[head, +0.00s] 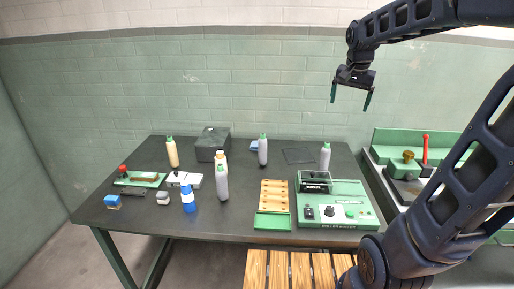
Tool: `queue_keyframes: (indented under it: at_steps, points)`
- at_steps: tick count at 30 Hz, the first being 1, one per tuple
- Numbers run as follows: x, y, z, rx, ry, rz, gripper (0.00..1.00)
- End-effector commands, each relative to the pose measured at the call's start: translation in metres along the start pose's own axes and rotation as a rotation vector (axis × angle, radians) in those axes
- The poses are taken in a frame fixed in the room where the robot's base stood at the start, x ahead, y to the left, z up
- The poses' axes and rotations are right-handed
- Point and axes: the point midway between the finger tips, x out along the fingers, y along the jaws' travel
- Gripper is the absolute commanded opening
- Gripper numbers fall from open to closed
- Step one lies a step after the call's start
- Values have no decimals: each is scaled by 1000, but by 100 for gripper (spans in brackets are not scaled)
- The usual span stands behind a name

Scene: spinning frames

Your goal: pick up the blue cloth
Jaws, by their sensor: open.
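A small flat blue thing (255,146), which looks like the blue cloth, lies at the back of the dark table (240,229). It is partly hidden behind a grey bottle (263,152) with a green cap. My gripper (351,98) hangs high in front of the green wall, above and to the right of the cloth. Its two fingers point down and are apart, with nothing between them.
Several bottles stand about the table, including a blue one (189,200). A dark box (212,144) stands left of the cloth. A green machine (335,203) and a wooden tray (273,196) fill the right side.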

Motion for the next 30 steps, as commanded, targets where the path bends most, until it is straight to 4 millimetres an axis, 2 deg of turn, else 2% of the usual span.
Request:
queue_keyframes:
  at_steps: [1, 6, 15, 23, 30]
  points:
    - [3, -13, -11, 25, -10, 9, 89]
    - [13, -52, -44, 132, -32, 44, 89]
    - [43, -126, -92, 319, -54, 116, 89]
    - [83, -195, -123, 481, -51, 184, 89]
    - [130, -260, -139, 628, -31, 250, 89]
